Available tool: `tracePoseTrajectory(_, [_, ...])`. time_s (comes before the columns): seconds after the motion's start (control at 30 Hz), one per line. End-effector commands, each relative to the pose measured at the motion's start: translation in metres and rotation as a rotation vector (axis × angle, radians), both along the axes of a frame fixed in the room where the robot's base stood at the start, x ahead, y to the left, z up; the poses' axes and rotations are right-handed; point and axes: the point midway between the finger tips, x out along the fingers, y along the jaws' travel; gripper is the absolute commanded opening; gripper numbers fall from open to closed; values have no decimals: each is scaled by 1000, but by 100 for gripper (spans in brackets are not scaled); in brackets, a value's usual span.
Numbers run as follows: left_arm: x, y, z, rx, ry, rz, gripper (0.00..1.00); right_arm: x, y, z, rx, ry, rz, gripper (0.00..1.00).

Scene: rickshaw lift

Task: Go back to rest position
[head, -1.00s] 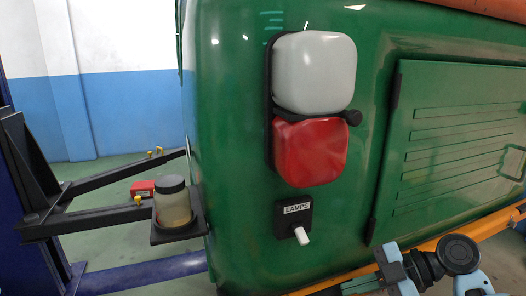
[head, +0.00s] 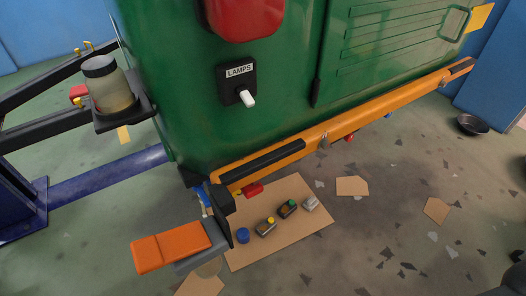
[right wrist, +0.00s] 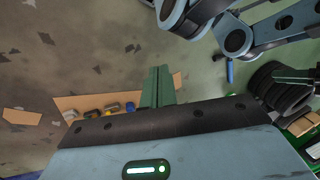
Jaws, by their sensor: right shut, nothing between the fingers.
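My right gripper (right wrist: 157,88) shows in the right wrist view. Its green fingers are together with nothing between them, pointing away over the floor. It is not seen in the head view. Blue-grey arm links of mine cross the top right of the right wrist view. The green rickshaw body (head: 230,135) fills the upper middle of the head view, with a red lamp (head: 245,15) and a switch labelled LAMPS (head: 238,85). The switch has a white lever.
An orange bar (head: 355,118) runs along the rickshaw's bottom edge. A cardboard sheet (head: 290,240) with several small items lies on the floor. A jar (head: 108,88) stands on a black holder at left. An orange block (head: 170,247) is at lower left.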

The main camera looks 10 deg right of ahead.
Motion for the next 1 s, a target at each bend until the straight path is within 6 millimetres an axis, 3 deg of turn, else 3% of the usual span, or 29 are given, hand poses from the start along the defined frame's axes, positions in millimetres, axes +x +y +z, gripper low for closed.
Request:
tracePoseTrajectory(0.03, [0,0,0,0,0,0,42,-24,-3,2,-35,36,-48,0])
tracePoseTrajectory(0.2, [0,0,0,0,-1,0,42,-76,-14,12,-152,108,-196,0])
tracePoseTrajectory(0.57, [0,0,0,0,-1,0,42,-143,-34,41,-330,187,-407,0])
tracePoseTrajectory(1.0, [1,0,0,0,-2,0,42,-97,-17,-16,-189,-112,-451,0])
